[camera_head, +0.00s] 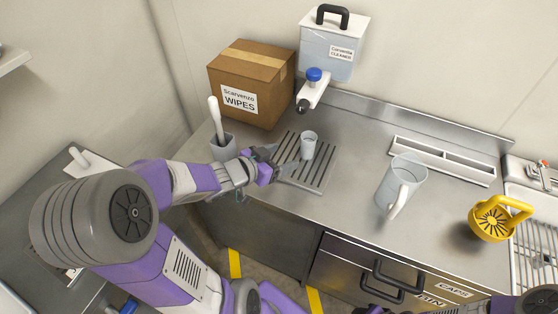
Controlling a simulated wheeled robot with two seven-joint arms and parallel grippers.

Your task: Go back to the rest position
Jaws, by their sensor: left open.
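My left arm reaches in from the left. Its gripper (279,162) is open and empty, low over the slotted drain grate (312,179) on the steel counter. A small pale cup (308,145) stands upright on the grate, just beyond the fingertips and apart from them as far as I can tell. Part of my right arm shows at the bottom right edge; its fingers are not in view.
A wipes box (238,102) and a cleaner dispenser (328,60) with a blue-knobbed tap stand at the back. A grey holder (222,150) with a white-handled tool is beside my left gripper. A clear jug (400,184) and yellow strainer (492,222) stand right, near the sink.

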